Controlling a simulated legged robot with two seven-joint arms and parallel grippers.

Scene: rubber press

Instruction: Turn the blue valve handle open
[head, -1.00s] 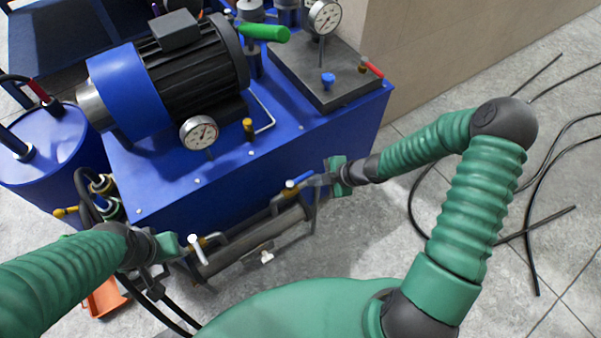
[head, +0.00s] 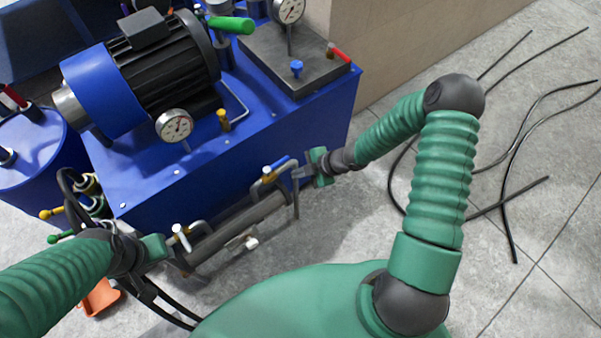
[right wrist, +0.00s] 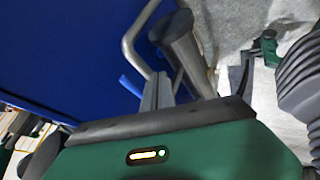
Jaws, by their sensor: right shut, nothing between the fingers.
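The blue valve handle (head: 279,165) sits on the pipe at the front of the blue press base, beside a brass fitting. It slants up to the right, and its blue tip also shows in the right wrist view (right wrist: 131,87). My right gripper (head: 300,172) is shut and empty, with its fingertips close beside the right end of the handle. Whether they touch it I cannot tell. In the right wrist view its grey fingers (right wrist: 156,92) are together, just right of the blue tip. My left gripper (head: 168,246) is near the white-ended valve (head: 180,237); its jaws are unclear.
A thick grey pipe (head: 235,228) runs along the press front. Bent metal tubes stand around the valves. A motor (head: 150,75), gauge (head: 174,125) and dark block (head: 290,60) with a blue knob (head: 297,68) are on top. Black cables (head: 510,160) lie on the floor at right.

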